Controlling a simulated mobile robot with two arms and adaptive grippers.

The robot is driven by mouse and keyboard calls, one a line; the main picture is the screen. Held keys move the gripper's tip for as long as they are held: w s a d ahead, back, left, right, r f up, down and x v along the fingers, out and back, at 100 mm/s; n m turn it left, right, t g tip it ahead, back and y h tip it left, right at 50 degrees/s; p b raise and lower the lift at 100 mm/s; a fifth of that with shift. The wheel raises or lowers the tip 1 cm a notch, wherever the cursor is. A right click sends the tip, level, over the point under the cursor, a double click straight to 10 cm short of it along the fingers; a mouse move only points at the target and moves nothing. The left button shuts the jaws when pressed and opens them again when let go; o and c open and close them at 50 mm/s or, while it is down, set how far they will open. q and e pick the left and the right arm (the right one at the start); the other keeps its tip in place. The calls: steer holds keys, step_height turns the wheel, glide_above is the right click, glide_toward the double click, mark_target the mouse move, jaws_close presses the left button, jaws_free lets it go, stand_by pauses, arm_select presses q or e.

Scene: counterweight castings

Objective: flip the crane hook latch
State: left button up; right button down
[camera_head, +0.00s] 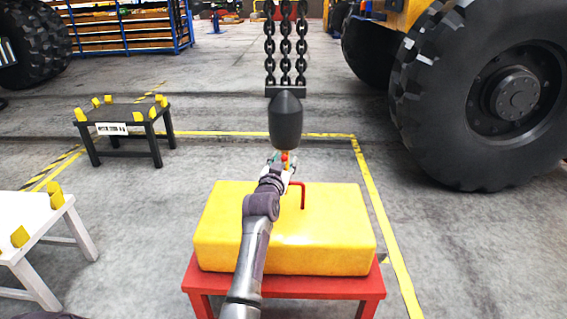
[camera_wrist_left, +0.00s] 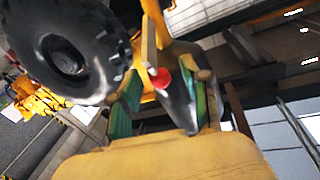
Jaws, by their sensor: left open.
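The dark crane hook block (camera_head: 286,122) hangs from several chains in the middle of the head view. A small red and orange part, probably the latch, shows just below it at my left gripper (camera_head: 281,162). In the left wrist view a red piece (camera_wrist_left: 160,78) and a grey tapered piece (camera_wrist_left: 176,105) lie between the green-padded fingers of my left gripper (camera_wrist_left: 163,103). The fingers are apart; I cannot tell whether either touches the red piece. The hook's lower part is mostly hidden by the gripper in the head view. My right gripper is not in view.
A yellow casting (camera_head: 335,235) with a red handle (camera_head: 303,196) sits on a red stand (camera_head: 330,288) below my left arm. A black table (camera_head: 127,113) and a white table (camera_head: 38,215) stand left. A huge tyre (camera_head: 480,100) stands right.

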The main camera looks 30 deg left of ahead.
arm_select(q)
steer(key=shift+w, duration=0.15)
jaws_close()
stand_by(0.4)
